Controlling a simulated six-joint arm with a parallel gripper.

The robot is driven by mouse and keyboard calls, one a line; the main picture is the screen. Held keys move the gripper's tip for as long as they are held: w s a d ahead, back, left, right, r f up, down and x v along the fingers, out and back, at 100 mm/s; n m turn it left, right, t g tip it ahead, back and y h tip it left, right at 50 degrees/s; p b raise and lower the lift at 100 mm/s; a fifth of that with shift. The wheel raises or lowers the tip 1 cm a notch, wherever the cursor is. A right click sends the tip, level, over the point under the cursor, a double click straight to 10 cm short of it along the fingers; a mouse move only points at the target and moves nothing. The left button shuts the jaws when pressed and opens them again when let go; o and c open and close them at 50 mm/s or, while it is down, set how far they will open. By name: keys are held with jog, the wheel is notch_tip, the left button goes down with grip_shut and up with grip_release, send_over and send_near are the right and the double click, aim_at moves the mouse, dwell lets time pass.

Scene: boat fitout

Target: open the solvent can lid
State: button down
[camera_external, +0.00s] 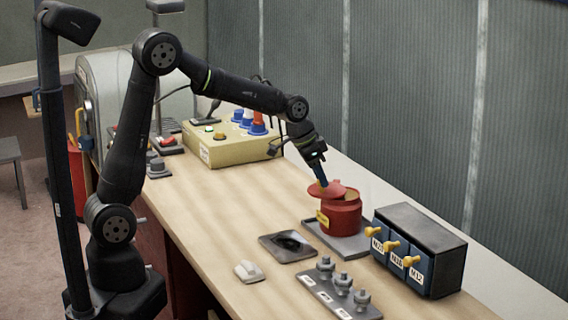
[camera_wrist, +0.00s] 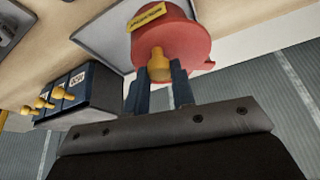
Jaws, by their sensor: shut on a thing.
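The red solvent can (camera_external: 341,218) stands on a grey tray, with a yellow label (camera_external: 322,218) on its side. Its red lid (camera_external: 330,190) is tilted and off its flat seat; part of the can's tan top or inside shows to the right of it. Whether the lid still touches the rim I cannot tell. My gripper (camera_external: 321,179) is above the can, its blue fingers shut on the lid's yellow knob. In the wrist view the knob (camera_wrist: 158,66) sits between the fingers, with red surface behind it.
A black box with yellow knobs (camera_external: 418,250) stands right of the can. In front are a dark square plate (camera_external: 288,246), a white switch (camera_external: 249,271) and a rack of grey fittings (camera_external: 340,293). A yellow control box (camera_external: 230,148) stands behind left. The bench between is clear.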

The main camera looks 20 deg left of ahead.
aim_at(312, 185)
jog(key=a+m, duration=0.1)
jog(key=w+a+m+g, duration=0.1)
jog(key=a+m, duration=0.1)
jog(key=shift+w+m, duration=0.2)
jog(key=shift+m, duration=0.1)
jog(key=a+m, duration=0.1)
jog(key=w+m+g, duration=0.1)
jog(key=shift+w+a+m+h, duration=0.25)
jog(key=shift+a+m+h, duration=0.05)
jog(key=shift+a+m, duration=0.1)
jog(key=shift+w+a+m+g, duration=0.4)
jog(key=shift+w+m, duration=0.25)
jog(key=shift+m, duration=0.3)
jog(key=shift+w+a+m+g, duration=0.4)
jog(key=shift+w+m, duration=0.3)
jog(key=shift+m, duration=0.3)
jog(key=shift+w+a+m+g, duration=0.3)
jog(key=shift+w+m+g, duration=0.3)
jog(key=shift+m, duration=0.35)
jog(key=c, duration=1.2)
grip_release()
jog(key=shift+y, duration=0.4)
